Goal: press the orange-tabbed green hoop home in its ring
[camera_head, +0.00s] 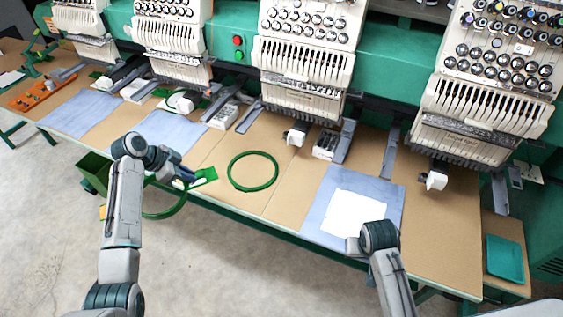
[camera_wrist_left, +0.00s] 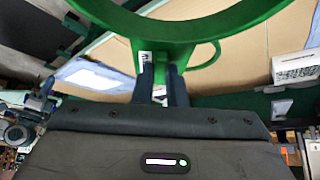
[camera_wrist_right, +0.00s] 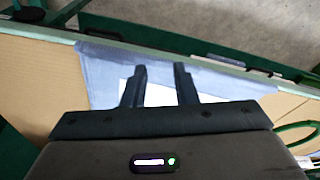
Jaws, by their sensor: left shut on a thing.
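My left gripper (camera_head: 190,182) is shut on the green mounting piece of a green hoop (camera_head: 168,214). It holds the hoop at the table's front edge; the arm hides part of it. In the left wrist view the hoop (camera_wrist_left: 165,27) spans the top, with a small white label beside the fingers (camera_wrist_left: 160,80). A green ring (camera_head: 252,188) lies flat on the brown tabletop, to the right of and apart from the held hoop. My right gripper (camera_wrist_right: 160,85) is open and empty above a blue cloth with a white sheet.
Embroidery machine heads (camera_head: 305,65) stand along the back, with white parts below. Blue cloths (camera_head: 172,133) lie on the table. A green bin (camera_head: 93,172) hangs at the front left. A teal tray (camera_head: 505,260) is at far right.

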